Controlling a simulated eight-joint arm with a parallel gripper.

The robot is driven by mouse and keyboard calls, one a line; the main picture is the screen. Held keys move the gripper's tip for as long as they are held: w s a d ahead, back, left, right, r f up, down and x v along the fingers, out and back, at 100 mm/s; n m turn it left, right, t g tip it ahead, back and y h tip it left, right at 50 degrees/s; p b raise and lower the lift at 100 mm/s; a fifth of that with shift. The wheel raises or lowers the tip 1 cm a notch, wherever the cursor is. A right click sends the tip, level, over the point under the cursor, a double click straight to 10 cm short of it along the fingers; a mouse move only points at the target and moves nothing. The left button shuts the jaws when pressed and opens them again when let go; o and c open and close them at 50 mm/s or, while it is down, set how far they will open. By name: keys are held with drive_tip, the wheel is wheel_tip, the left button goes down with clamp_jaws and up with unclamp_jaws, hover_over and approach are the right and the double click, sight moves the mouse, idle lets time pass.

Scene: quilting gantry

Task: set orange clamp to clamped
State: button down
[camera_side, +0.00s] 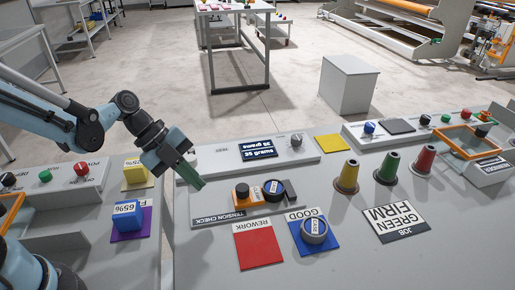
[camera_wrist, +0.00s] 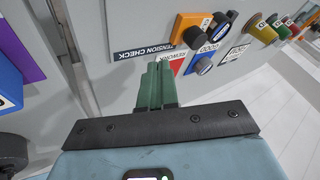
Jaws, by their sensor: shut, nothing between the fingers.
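The orange clamp (camera_side: 242,196) is an orange block with a dark round knob on the tension check plate (camera_side: 215,211). A dark round bobbin with a pale label (camera_side: 274,190) sits just to its right. In the wrist view the orange clamp (camera_wrist: 183,32) is beyond my fingertips, up and to the right. My gripper (camera_side: 198,184) has green fingers, shut and empty, to the left of the clamp and apart from it. The shut fingers also show in the wrist view (camera_wrist: 160,72). I cannot tell the clamp's setting.
A red rework mat (camera_side: 257,246) and a blue good mat (camera_side: 326,243) with a bobbin on it lie in front of the plate. Yellow, green and red thread cones (camera_side: 388,169) stand to the right. A raised grey panel (camera_side: 220,160) runs behind.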

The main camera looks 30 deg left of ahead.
drive_tip(key=shift+v, duration=2.7)
drive_tip(key=s+a+r+n+t+y, duration=0.1)
drive_tip(key=s+a+n+t+y, duration=0.1)
drive_tip(key=n, duration=0.9)
drive_tip(key=s+a+r+n+t+y, duration=0.2)
drive_tip(key=n+y, duration=0.3)
drive_tip(key=n, duration=0.7)
drive_tip(key=shift+t, duration=0.4)
drive_tip(key=shift+a+f, duration=0.1)
drive_tip(key=shift+a, duration=0.1)
